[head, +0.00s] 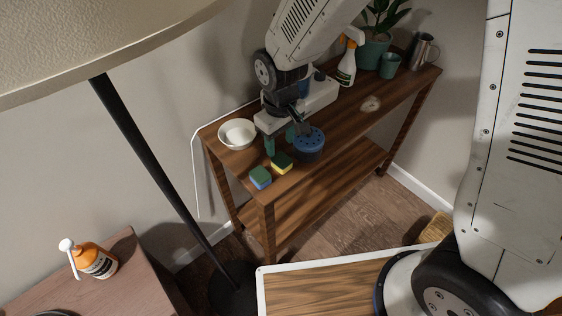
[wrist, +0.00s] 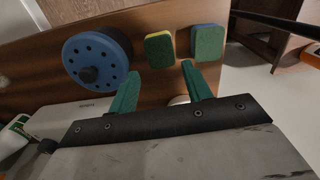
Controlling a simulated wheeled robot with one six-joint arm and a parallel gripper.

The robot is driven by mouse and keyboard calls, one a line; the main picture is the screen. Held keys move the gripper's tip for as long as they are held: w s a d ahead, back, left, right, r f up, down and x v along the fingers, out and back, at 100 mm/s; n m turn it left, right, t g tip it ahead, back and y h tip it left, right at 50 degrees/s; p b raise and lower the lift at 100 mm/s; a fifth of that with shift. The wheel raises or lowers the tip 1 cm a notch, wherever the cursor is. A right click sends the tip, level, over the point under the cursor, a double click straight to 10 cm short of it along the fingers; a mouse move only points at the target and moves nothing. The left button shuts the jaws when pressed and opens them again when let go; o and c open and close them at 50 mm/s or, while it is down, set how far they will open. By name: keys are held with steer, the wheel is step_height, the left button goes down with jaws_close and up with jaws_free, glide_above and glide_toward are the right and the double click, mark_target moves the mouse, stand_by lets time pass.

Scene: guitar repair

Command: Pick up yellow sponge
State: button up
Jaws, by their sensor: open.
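The yellow sponge (head: 282,163) has a green top and a yellow side. It lies on the wooden shelf table near its front left corner. In the wrist view the yellow sponge (wrist: 159,50) shows just beyond the fingertips, roughly in line with the gap between them. My gripper (head: 280,143) is open and empty, with green fingers, behind the sponge over the tabletop. In the wrist view my gripper (wrist: 160,72) shows both fingers apart, with nothing between them touching the sponge.
A blue-sided green sponge (head: 260,178) lies close beside, at the corner. A blue round lidded container (head: 310,142) stands right of the yellow sponge. A white bowl (head: 232,144) is behind left. A spray bottle (head: 346,68) and green pot (head: 372,52) stand farther back.

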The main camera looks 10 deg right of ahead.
mark_target(281, 159)
steer(key=f, duration=0.6)
steer(key=shift+s+f, duration=0.2)
steer(key=shift+f, duration=0.05)
steer(key=shift+c, duration=0.3)
steer(key=c, duration=0.7)
